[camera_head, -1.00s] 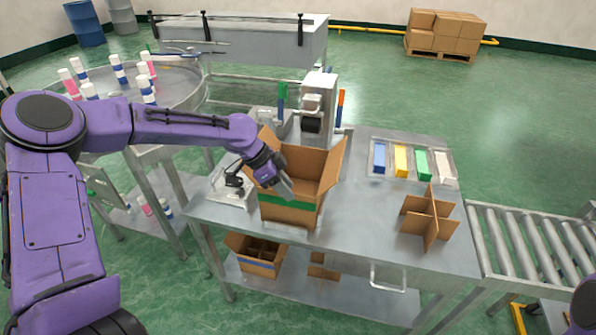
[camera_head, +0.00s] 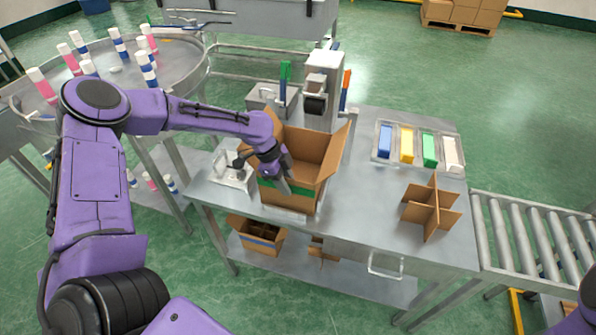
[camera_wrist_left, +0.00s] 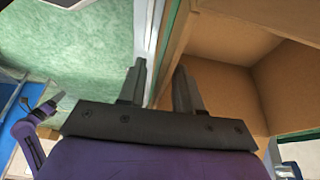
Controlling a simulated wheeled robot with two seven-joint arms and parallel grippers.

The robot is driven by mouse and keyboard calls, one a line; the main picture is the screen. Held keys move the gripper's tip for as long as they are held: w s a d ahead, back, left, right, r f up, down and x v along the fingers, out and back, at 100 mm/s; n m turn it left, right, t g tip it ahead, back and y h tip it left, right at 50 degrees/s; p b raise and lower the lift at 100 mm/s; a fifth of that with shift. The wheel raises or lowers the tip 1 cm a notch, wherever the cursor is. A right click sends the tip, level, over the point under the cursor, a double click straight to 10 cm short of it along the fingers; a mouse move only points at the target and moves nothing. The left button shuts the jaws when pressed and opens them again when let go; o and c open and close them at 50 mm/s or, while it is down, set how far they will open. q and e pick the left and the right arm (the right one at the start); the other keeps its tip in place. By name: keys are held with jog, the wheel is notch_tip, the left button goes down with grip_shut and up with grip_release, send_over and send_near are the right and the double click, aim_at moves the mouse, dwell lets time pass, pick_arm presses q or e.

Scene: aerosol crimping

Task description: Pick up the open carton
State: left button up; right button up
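The open carton (camera_head: 300,196) is a brown box with a green band and raised flaps, standing upright on the metal table. My left gripper (camera_head: 284,187) is at its near left side, pointing down at the wall. In the left wrist view the gripper (camera_wrist_left: 158,88) has its two fingers apart. The right finger is over the carton's inside (camera_wrist_left: 222,75) and the left finger is outside, with the carton's wall edge between them. Contact with the wall cannot be told. The inside looks empty where it shows. My right gripper is out of view.
A cardboard divider (camera_head: 431,210) and a tray of coloured blocks (camera_head: 450,166) are on the table's right. A grey machine (camera_head: 320,92) stands behind the carton. A roller conveyor (camera_head: 537,240) adjoins on the right. Another carton (camera_head: 258,240) is on the lower shelf.

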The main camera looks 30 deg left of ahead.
pick_arm(q)
jog(key=shift+s, duration=0.2)
jog(key=shift+w+f, duration=0.1)
jog(key=shift+f, duration=0.05)
dwell(0.5)
grip_shut()
dwell(1.2)
